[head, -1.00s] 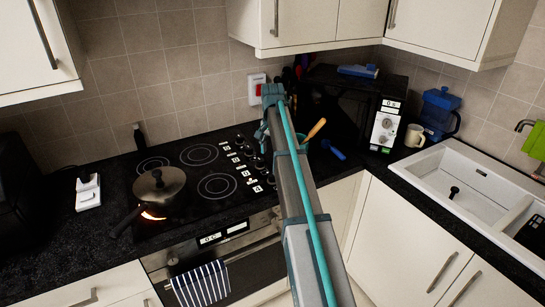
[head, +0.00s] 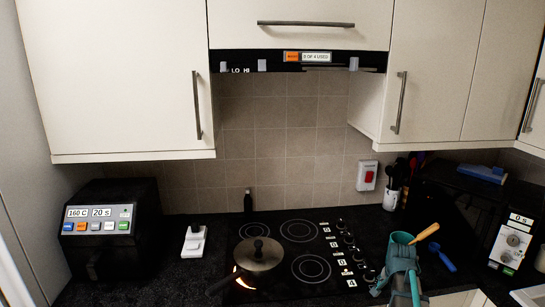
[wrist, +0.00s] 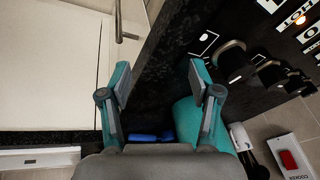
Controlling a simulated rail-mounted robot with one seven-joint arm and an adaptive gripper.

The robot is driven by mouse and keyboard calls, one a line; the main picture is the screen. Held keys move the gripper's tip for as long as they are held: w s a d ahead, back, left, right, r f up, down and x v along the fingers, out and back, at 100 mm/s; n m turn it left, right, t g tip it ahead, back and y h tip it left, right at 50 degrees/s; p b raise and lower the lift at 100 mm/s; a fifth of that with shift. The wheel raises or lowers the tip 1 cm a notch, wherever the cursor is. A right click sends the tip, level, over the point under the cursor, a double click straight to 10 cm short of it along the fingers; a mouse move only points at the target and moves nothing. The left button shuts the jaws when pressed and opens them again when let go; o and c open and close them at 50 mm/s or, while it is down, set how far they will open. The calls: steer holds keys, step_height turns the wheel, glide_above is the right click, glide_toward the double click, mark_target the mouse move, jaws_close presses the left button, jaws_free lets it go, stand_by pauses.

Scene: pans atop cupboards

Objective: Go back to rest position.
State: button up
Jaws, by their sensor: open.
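My gripper (wrist: 159,80) shows in the wrist view with its two teal-and-grey fingers spread apart and nothing between them. In the head view my gripper (head: 402,268) is at the lower right, near the front of the counter and right of the hob. It overlaps a teal pot (head: 401,239) holding a wooden utensil (head: 428,231). The teal pot also shows in the wrist view (wrist: 190,122), beside and beyond the right finger. I cannot tell whether they touch.
A lidded pan (head: 259,256) sits on the hob's left side, over an orange glow. Hob knobs (head: 346,238) are left of my gripper. A blue utensil (head: 443,262) lies to its right. Cupboards (head: 118,75) hang above the counter.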

steer(key=s+a+f+n+g+b, duration=0.1)
steer(key=s+a+f+n, duration=0.1)
steer(key=s+a+f, duration=0.45)
steer(key=s+a+f+n+g+y+b, duration=0.15)
steer(key=s+a+f, duration=0.25)
steer(key=s+f, duration=0.5)
steer(key=s+a+f+n+g, duration=0.15)
steer(key=s+a+f, duration=0.35)
steer(key=f, duration=0.6)
steer(key=s+a+f+n+g+b, duration=0.1)
steer(key=s+a+f+n+g, duration=0.1)
steer(key=s, duration=0.7)
steer(key=s+a+f+n+g+b, duration=0.1)
steer(key=s+a+f+n+g, duration=0.1)
steer(key=s+a+f, duration=0.2)
steer(key=s+a+f+n+g+b, duration=0.1)
steer(key=s+a+f+n+g, duration=0.1)
steer(key=s+f, duration=0.6)
steer(key=s+a, duration=0.1)
steer(key=s, duration=0.5)
steer(key=shift+s+f+n+b, duration=0.15)
steer(key=shift+s+n+b, duration=0.25)
